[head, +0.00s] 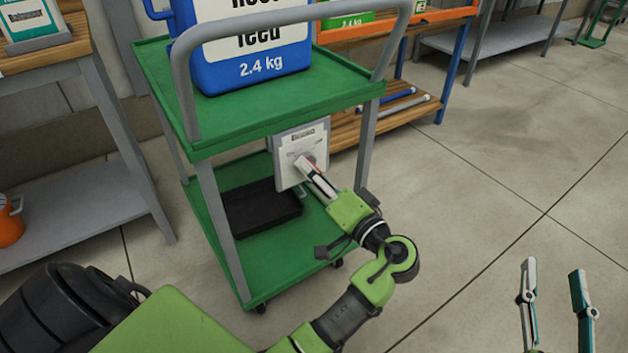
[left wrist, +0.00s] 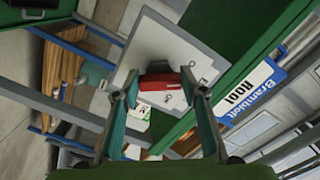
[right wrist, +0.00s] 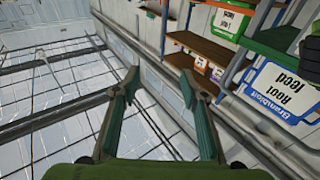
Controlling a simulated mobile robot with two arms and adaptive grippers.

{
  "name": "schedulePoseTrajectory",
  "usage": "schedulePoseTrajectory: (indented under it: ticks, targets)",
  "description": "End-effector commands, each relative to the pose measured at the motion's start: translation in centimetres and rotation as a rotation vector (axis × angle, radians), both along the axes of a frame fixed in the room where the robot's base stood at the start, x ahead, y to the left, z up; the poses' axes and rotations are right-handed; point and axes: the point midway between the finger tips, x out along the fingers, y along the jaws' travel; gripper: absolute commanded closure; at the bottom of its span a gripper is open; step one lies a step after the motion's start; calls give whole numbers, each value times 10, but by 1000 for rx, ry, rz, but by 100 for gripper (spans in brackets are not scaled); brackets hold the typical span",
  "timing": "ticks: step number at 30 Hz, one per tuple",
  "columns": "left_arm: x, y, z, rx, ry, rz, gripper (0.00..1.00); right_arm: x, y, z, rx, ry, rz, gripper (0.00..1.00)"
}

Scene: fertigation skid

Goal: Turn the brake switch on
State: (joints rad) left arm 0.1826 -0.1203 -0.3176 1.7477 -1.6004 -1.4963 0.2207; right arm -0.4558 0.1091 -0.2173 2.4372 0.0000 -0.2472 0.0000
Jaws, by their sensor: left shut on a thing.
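The brake switch is a red lever (left wrist: 163,82) on a pale panel (head: 290,172) fixed to the end of a green cart. In the left wrist view the lever lies crosswise between my left fingertips, and the panel (left wrist: 168,50) has small printed marks near it. My left gripper (head: 306,166) reaches the panel and is shut on the lever, which it mostly hides in the head view. My right gripper (head: 555,283) is open and empty over the floor at the lower right; its spread fingers also show in the right wrist view (right wrist: 159,78).
The green cart (head: 160,85) carries a blue feed jug (head: 262,68) on top and a black tray (head: 262,212) on its lower shelf. A grey handle rises at its end. A wooden and metal bench (head: 80,225) stands left. The floor at right is clear.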

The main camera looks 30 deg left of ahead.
Motion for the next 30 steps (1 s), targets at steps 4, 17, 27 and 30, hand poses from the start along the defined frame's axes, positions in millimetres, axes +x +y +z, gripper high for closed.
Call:
schedulePoseTrajectory:
  ticks: [4, 17, 27, 30]
  targets:
    - [0, 0, -3, -28, -65, 1, 82, -10, 3, 40, 55, -205, 12, 60]
    - [1, 0, -2, -70, -167, 0, 82, -48, 1, 105, 151, -540, 30, 60]
    - [1, 0, -1, -75, -179, -1, 82, -54, 0, 112, 162, -576, 31, 60]
    - [1, 0, -1, -75, -179, -1, 82, -54, 0, 112, 161, -576, 31, 60]
